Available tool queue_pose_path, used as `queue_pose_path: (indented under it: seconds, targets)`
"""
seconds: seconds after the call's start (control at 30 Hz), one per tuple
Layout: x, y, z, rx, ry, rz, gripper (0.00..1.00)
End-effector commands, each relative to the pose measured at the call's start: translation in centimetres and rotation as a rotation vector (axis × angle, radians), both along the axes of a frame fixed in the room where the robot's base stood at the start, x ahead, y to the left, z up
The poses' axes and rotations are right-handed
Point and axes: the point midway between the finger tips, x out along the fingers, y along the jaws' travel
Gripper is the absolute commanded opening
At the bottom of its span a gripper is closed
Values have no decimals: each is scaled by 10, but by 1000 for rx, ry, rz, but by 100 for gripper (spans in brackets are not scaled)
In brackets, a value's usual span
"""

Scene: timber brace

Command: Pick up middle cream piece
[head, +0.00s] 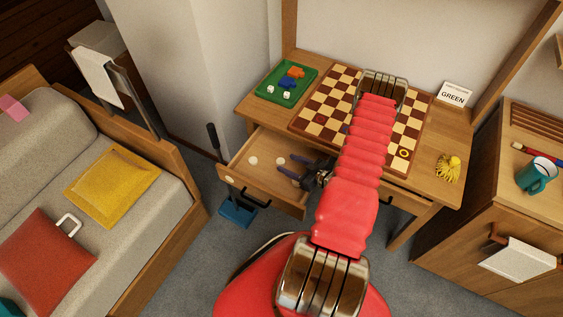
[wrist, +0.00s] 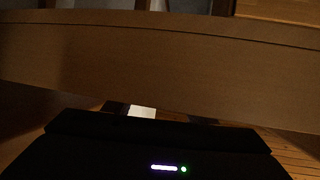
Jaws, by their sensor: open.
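The open drawer (head: 268,188) under the desk's left side holds round cream pieces. One cream piece (head: 253,160) lies left of my gripper in the head view. Another cream piece (head: 281,160) lies close by my fingertips. More pieces may be hidden by the gripper, so I cannot tell which is the middle one. My gripper (head: 287,165) is open, with its dark fingers over the drawer pointing left. In the wrist view a pale patch (wrist: 141,111) shows beside the left finger; I cannot tell if it is a piece. I see nothing held.
A wooden panel (wrist: 160,65) crosses the wrist view close in front. On the desk are a checkerboard (head: 322,113), a green tray (head: 270,92) with dice and blocks, a GREEN card (head: 455,95) and a yellow figure (head: 448,168). A sofa (head: 150,210) stands left.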

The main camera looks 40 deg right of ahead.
Motion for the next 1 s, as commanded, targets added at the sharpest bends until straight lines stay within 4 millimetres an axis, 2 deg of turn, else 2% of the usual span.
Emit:
queue_pose_path:
  seconds: [0.13, 0.3, 0.83, 1.0]
  targets:
    - [19, 5, -8, -1, 0, 4, 51]
    - [30, 6, -12, 0, 0, 1, 51]
    - [30, 6, -12, 1, 0, 2, 51]
    - [30, 6, -12, 1, 0, 2, 40]
